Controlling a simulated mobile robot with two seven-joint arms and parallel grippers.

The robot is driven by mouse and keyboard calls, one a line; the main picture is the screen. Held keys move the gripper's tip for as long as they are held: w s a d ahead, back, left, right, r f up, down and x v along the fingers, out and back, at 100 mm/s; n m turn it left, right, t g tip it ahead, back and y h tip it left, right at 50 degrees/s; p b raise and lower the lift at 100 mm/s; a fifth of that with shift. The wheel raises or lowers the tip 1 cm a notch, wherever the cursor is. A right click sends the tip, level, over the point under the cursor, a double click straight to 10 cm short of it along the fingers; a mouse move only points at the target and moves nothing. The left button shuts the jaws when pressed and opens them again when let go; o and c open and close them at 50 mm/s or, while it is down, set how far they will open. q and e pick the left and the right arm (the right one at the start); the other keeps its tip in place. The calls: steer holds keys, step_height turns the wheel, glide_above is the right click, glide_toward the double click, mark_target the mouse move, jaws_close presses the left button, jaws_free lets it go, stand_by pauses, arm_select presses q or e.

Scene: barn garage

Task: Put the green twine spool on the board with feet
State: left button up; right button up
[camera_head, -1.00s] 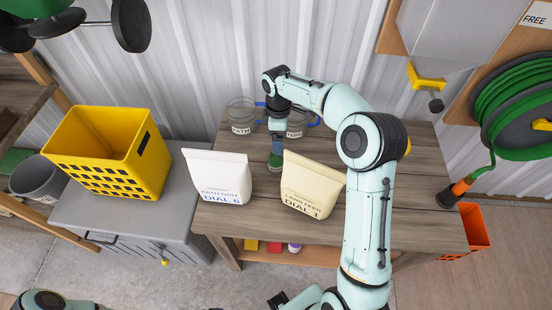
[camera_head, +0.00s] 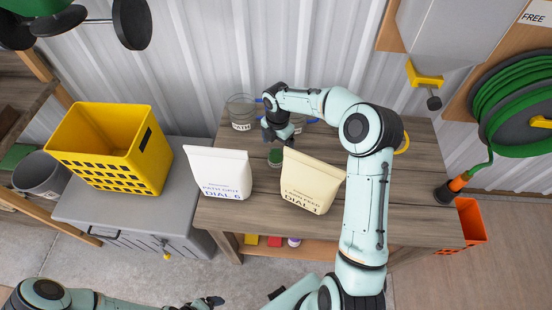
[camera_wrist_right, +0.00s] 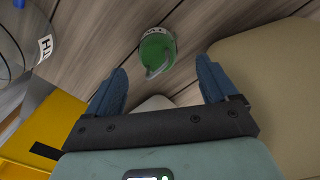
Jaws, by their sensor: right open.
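The green twine spool (camera_head: 275,157) stands on the wooden workbench, between and behind the two bags; it also shows in the right wrist view (camera_wrist_right: 157,50), with a pale label band. My right gripper (camera_wrist_right: 163,84) is open and empty, with the spool apart from its blue fingertips. In the head view the right gripper (camera_head: 270,135) is just behind the spool, partly hidden by its wrist. My left gripper (camera_head: 210,302) is low at the bottom edge, away from the bench; its jaws are too small to read. I cannot make out a board with feet.
A white bag (camera_head: 218,174) and a cream bag (camera_head: 310,182) stand at the bench's front. A glass jar (camera_head: 241,112) is behind. A yellow crate (camera_head: 110,150) sits on the grey cabinet (camera_head: 85,213) at left.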

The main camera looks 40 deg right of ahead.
mark_target(278, 152)
steer(key=shift+w+d+f, duration=0.15)
steer(key=shift+w+f, duration=0.05)
steer(key=shift+f, duration=1.2)
steer(key=shift+w+d+f, duration=0.1)
steer(key=shift+w+f, duration=0.05)
steer(key=shift+f, duration=1.2)
steer(key=c, duration=1.3)
